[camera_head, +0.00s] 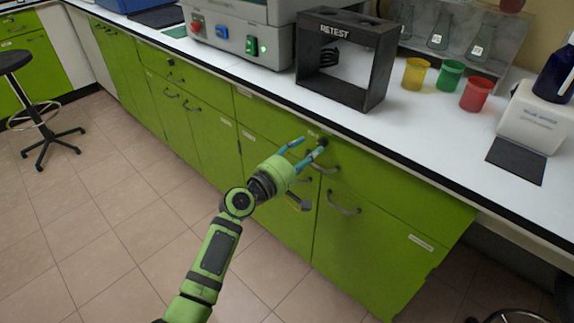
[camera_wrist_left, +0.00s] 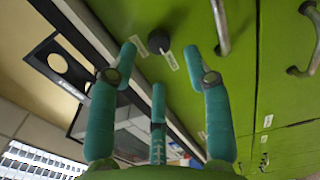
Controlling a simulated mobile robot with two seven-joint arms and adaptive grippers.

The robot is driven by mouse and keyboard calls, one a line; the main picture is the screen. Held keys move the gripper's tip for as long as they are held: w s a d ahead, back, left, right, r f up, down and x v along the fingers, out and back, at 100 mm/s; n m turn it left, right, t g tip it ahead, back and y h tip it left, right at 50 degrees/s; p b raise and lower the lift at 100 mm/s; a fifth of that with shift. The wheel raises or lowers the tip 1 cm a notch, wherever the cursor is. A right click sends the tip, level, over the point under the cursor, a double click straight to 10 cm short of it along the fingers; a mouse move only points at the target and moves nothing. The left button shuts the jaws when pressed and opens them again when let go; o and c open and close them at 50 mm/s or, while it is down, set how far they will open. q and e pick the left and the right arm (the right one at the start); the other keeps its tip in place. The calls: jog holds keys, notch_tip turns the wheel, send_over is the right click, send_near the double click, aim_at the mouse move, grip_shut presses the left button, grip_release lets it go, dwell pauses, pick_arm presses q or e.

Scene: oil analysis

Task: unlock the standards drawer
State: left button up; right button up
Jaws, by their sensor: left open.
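The green drawer front (camera_head: 390,184) below the white counter carries a dark round lock knob (camera_head: 322,142) near its upper left and a curved metal handle (camera_head: 323,170). In the left wrist view the black knob (camera_wrist_left: 158,41) stands out from the green face, with a small white label beside it. My left gripper (camera_head: 305,146) is open, its blue-green fingers pointing at the drawer front near the knob. In the left wrist view the spread fingers (camera_wrist_left: 160,62) have the knob slightly beyond their tips, with nothing held. Whether a fingertip touches the knob is unclear. My right gripper is not in view.
The white counter (camera_head: 420,128) overhangs the green cabinets. A black RETEST box (camera_head: 374,80), yellow (camera_head: 416,74), green (camera_head: 450,77) and red (camera_head: 477,95) cups stand on it. Metal handles project from nearby fronts. A stool (camera_head: 14,62) is far left; the tiled floor (camera_head: 110,210) is clear.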

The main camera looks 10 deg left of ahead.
pick_arm(q)
jog(key=v, duration=0.8)
